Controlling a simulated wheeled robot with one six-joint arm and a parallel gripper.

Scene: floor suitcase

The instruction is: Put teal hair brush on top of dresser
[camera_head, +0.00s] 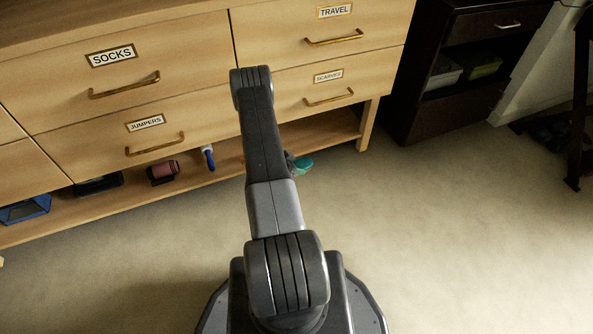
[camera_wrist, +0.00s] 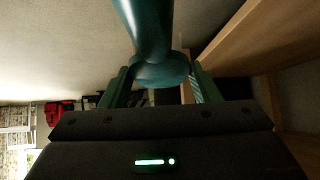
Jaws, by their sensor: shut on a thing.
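The teal hair brush (camera_wrist: 148,30) is between the two fingers of my gripper (camera_wrist: 158,78) in the wrist view, and the gripper is shut on it. In the head view a small teal part of the brush (camera_head: 303,164) shows just right of my arm, low in front of the dresser's bottom shelf. The gripper itself is mostly hidden behind my arm there. The wooden dresser (camera_head: 190,60) fills the upper left, with labelled drawers, all shut. Only a strip of its top (camera_head: 70,22) shows at the upper edge of the head view.
The dresser's open bottom shelf holds a blue-handled item (camera_head: 208,157), a dark red item (camera_head: 162,172) and a blue bin (camera_head: 24,208). A dark cabinet (camera_head: 470,70) stands at the right. The carpet (camera_head: 450,240) in front is clear. A wooden board (camera_wrist: 245,40) runs close beside the brush in the wrist view.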

